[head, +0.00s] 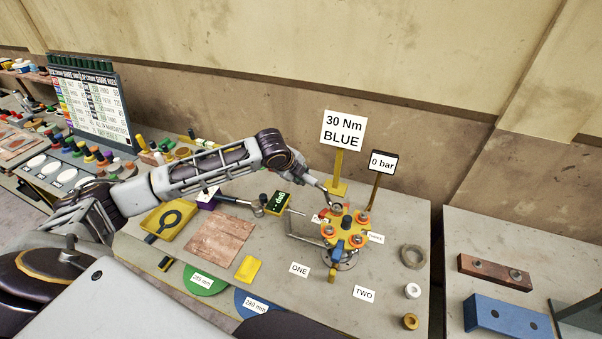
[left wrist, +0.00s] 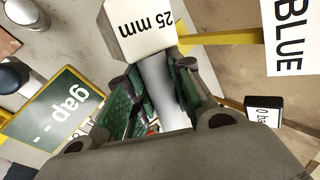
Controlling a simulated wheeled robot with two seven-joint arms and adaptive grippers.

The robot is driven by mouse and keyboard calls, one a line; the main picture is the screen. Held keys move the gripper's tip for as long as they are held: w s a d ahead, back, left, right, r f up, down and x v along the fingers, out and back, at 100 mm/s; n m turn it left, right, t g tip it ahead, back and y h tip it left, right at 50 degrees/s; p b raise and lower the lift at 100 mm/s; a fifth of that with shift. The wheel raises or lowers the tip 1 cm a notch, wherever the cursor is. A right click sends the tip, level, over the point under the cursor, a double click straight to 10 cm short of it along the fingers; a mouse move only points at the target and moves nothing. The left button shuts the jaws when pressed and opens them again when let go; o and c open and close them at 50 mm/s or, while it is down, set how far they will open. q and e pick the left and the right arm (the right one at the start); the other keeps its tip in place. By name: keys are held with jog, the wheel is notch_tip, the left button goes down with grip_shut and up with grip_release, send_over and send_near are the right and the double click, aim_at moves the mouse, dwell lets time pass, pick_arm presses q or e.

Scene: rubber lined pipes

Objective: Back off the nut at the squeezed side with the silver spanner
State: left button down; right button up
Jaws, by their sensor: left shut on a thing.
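My left gripper (head: 322,188) is at the far side of the yellow flange (head: 346,222), close to its far bolt. In the left wrist view its green-padded fingers (left wrist: 152,98) are shut on a silver shaft (left wrist: 160,82), which I take for the spanner. Orange-ringed nuts show on the flange, such as the right one (head: 363,218) and front one (head: 357,240). Which side is squeezed cannot be told. My right gripper is not in view.
Signs reading 30 Nm BLUE (head: 343,131) and 0 bar (head: 382,163) stand behind the flange. A green gap display (head: 278,203) reads dashes. Labels ONE (head: 299,269) and TWO (head: 364,294) lie in front. A grey ring (head: 413,256) lies right.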

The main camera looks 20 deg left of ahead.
pick_arm(q)
jog(key=shift+s+a+n+y, duration=0.15)
jog(key=shift+s+n+y, duration=0.65)
jog(key=shift+s+n, duration=0.75)
jog(key=shift+s+a+n+y, duration=0.1)
jog(key=shift+s+n+y, duration=0.9)
jog(key=shift+s, duration=0.9)
jog(key=shift+s+d+n+g, duration=0.2)
jog(key=shift+s+n, duration=0.35)
jog(key=shift+s, duration=0.05)
jog(key=shift+s+d+n+g, duration=0.15)
jog(key=shift+s+n+g, duration=0.05)
jog(key=shift+s+n, duration=0.35)
jog(key=shift+s+y, duration=0.2)
jog(key=shift+y, duration=0.1)
